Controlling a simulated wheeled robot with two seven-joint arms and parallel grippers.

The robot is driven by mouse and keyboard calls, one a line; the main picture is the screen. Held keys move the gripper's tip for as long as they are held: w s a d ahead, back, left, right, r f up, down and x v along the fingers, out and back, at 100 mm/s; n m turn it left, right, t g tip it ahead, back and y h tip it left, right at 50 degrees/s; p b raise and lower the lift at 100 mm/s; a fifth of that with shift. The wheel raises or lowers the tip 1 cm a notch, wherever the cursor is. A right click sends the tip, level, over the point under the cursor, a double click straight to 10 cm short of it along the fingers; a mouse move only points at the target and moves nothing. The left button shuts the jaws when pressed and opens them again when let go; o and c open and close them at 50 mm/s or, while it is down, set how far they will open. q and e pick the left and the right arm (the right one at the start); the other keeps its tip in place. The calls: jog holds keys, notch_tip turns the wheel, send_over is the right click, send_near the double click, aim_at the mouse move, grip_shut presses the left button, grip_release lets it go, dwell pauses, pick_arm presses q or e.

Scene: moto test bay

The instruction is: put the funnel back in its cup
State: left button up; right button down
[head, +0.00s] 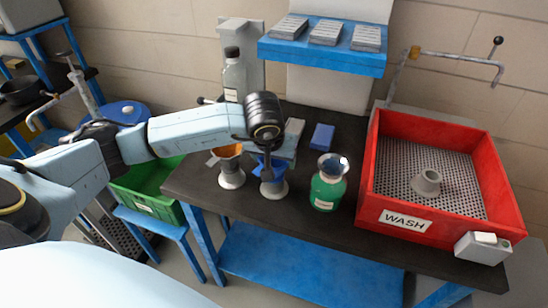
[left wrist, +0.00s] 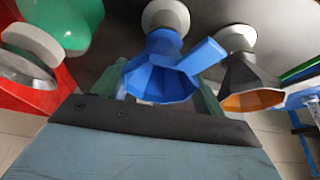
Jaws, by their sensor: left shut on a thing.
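My left gripper (head: 268,162) is shut on the blue funnel (left wrist: 160,78), whose wide mouth faces the wrist camera; its two fingers show on either side of it. In the head view the gripper partly hides the blue funnel (head: 262,172). The funnel is right at the top of a pale cup (head: 273,188) on the dark bench. That cup also shows beyond the funnel in the left wrist view (left wrist: 166,14). I cannot tell whether the spout is inside the cup. My right gripper is not in view.
An orange-mouthed funnel (head: 228,152) stands in a neighbouring pale cup (head: 232,180). A green bottle (head: 327,190) stands to the right. Further right is the red WASH tray (head: 405,220) with a grey ring-shaped piece (head: 427,181). A blue shelf (head: 320,58) is above.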

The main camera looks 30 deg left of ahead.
pick_arm(q)
jog(key=shift+f+b, duration=0.15)
jog(key=shift+b, duration=0.2)
dwell(0.4)
jog(key=o, duration=1.1)
